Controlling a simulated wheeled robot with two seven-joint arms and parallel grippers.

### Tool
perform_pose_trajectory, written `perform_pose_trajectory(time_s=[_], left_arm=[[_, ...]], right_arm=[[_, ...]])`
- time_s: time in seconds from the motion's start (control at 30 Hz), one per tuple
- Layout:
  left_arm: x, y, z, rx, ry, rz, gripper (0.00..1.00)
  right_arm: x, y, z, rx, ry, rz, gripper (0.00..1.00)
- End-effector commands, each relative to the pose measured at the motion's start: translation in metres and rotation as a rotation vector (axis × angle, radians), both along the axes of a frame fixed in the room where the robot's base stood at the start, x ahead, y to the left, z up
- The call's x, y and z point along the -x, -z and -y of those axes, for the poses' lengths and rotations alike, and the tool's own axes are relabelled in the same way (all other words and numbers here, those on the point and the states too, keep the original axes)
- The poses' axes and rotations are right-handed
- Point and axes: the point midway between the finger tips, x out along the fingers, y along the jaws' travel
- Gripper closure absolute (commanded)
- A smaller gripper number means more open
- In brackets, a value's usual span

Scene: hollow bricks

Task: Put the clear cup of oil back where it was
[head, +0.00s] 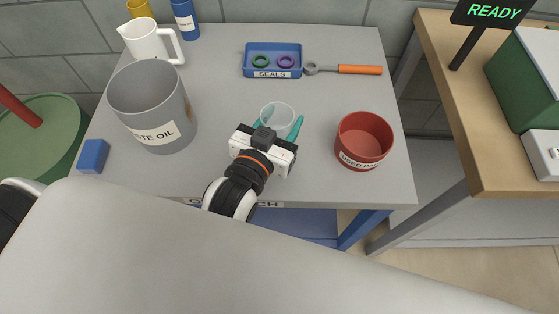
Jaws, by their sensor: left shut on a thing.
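The clear cup (278,117) is near the middle of the grey bench (225,90). My left gripper (280,127) is shut on it from the near side, and one teal finger shows along the cup's right side. The gripper body hides the cup's lower near part. I cannot tell whether the cup rests on the bench or is slightly above it, and its contents are not clear. My right gripper is not in view.
A grey waste oil bucket (152,108) and white jug (150,42) stand left; a red bin (363,140) stands right. A blue seals tray (272,60) and orange-handled wrench (358,70) lie behind. A blue block (93,156) sits front left.

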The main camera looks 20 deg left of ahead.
Motion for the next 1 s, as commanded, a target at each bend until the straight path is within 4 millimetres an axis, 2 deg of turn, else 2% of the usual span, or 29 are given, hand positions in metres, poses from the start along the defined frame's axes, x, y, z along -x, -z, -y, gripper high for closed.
perform_pose_trajectory(time_s=[0.03, 0.2, 0.37, 0.6, 1.0], left_arm=[[0.000, 0.013, 0.000, -0.001, 0.000, -0.005, 0.73], [0.001, 0.043, 0.000, -0.001, 0.001, -0.004, 0.73], [0.000, 0.057, 0.000, 0.000, 0.000, -0.002, 0.73], [0.001, 0.088, 0.000, 0.001, 0.000, -0.002, 0.73], [0.001, 0.094, 0.000, 0.000, 0.000, -0.001, 0.73]], right_arm=[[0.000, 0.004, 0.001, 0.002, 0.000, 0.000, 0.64], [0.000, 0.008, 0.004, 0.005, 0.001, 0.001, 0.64], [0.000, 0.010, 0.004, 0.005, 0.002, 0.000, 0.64], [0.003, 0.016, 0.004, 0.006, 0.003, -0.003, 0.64], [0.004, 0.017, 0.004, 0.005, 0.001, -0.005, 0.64]])
